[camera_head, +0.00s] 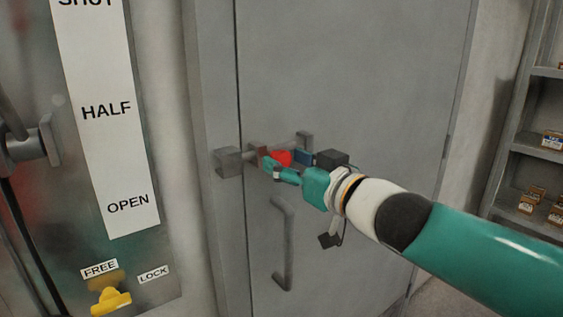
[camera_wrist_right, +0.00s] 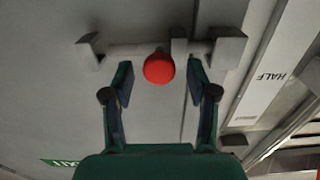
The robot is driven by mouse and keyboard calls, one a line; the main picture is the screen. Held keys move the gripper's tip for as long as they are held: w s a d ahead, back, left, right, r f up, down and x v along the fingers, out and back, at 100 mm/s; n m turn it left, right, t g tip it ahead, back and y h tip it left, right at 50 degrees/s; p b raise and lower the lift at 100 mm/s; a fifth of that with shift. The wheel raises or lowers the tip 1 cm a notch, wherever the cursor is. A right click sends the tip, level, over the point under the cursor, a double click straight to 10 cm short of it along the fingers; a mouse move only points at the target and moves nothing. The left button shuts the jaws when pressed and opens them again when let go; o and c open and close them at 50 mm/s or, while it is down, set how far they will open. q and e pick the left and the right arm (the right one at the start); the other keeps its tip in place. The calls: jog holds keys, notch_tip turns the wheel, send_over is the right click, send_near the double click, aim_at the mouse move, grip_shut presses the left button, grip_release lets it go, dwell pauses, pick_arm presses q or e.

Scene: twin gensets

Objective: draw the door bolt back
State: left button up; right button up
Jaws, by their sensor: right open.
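The bolt is a pale horizontal rod (camera_wrist_right: 130,50) on the grey door (camera_head: 350,70), with a red ball knob (camera_head: 284,158). In the head view the rod reaches left across the door's edge gap to a grey block (camera_head: 229,162) on the frame. My right gripper (camera_head: 287,161) is at the knob and hides part of the bolt. In the right wrist view the red knob (camera_wrist_right: 159,67) sits between the open fingertips of my right gripper (camera_wrist_right: 160,78), with a gap visible on both sides. My left gripper is not in view.
A grey pull handle (camera_head: 284,245) is on the door below the bolt. A panel marked SHUT, HALF and OPEN (camera_head: 105,120) stands at the left, with a yellow knob (camera_head: 110,298) at FREE. Shelves with small boxes (camera_head: 535,200) are at the right.

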jog(key=shift+x, duration=0.95)
grip_shut()
